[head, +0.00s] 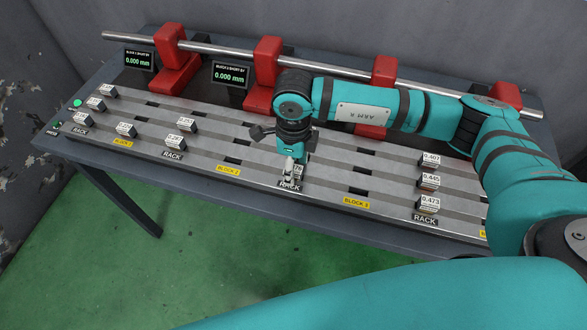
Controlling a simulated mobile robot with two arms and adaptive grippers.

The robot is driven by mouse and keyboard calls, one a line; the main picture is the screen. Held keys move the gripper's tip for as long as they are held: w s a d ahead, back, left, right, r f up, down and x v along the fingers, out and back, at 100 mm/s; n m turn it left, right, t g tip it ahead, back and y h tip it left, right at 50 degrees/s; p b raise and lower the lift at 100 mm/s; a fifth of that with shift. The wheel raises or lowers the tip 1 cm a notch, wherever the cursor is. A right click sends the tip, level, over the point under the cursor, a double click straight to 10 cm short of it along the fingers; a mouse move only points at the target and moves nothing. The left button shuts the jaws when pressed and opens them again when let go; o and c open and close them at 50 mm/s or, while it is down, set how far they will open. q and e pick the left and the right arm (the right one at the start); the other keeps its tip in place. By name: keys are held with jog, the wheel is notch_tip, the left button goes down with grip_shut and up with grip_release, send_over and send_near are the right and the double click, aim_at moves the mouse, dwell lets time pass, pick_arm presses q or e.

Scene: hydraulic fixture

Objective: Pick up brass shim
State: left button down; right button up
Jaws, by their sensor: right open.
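My right gripper (289,176) points down over the middle rack of the bench. It is open, with its fingers at a small labelled shim block (299,169) that they mostly cover. Only part of that block's white label shows. I cannot tell whether the fingers touch it, and its metal colour is hidden. More small labelled shim blocks stand on the other racks, such as the one marked 0.473 (429,202) and the one marked 0.267 (175,140). I cannot tell which are brass. My left gripper is not in view.
The grey slotted bench top (230,152) has free strips between the racks. Red clamp blocks (264,75) and a long steel rod (225,52) line its back. Two displays (230,75) read 0.000 mm. Green floor (110,240) lies in front.

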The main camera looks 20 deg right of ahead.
grip_shut()
jog(key=shift+r, duration=0.2)
